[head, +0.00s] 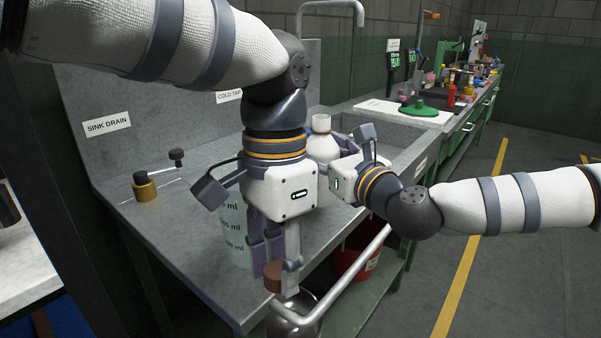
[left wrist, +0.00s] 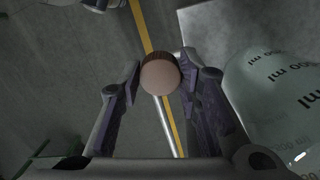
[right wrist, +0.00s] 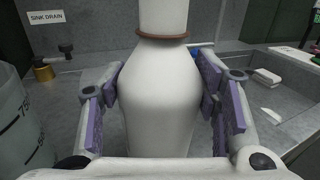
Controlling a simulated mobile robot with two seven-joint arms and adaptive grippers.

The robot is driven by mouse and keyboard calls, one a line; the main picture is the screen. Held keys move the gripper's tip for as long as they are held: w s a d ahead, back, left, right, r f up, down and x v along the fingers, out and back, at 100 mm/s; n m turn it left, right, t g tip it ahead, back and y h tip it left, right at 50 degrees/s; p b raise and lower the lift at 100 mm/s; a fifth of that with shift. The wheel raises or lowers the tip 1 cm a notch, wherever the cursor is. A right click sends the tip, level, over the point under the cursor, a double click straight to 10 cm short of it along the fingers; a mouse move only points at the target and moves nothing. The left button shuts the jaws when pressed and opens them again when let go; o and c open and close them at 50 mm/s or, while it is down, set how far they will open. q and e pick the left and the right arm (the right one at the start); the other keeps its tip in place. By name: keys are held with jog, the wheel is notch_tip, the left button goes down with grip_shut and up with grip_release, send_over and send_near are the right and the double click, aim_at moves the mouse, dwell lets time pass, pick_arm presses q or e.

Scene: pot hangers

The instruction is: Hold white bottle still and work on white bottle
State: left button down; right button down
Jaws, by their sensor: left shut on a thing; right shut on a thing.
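The white bottle (head: 322,146) stands upright on the grey counter behind my grippers. Its neck top is bare white in the head view, and a thin brown ring circles the neck in the right wrist view. My right gripper (right wrist: 158,92) is shut on the bottle's body (right wrist: 158,110), one purple pad on each side. My left gripper (left wrist: 160,85) points down and is shut on a small round brown cap (left wrist: 160,75). The cap also shows in the head view (head: 272,272), near the counter's front edge and apart from the bottle. The left gripper hides part of the bottle.
A graduated beaker (head: 234,232) stands close beside my left gripper. A metal rail (head: 345,268) runs along the front edge, with a red bucket (head: 358,262) below. A brass fitting (head: 144,188) is at the left. The sink (head: 375,128) lies right of the bottle.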

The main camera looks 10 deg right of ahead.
jog(key=shift+f, duration=1.55)
jog(key=shift+f, duration=0.15)
jog(key=c, duration=0.6)
grip_release()
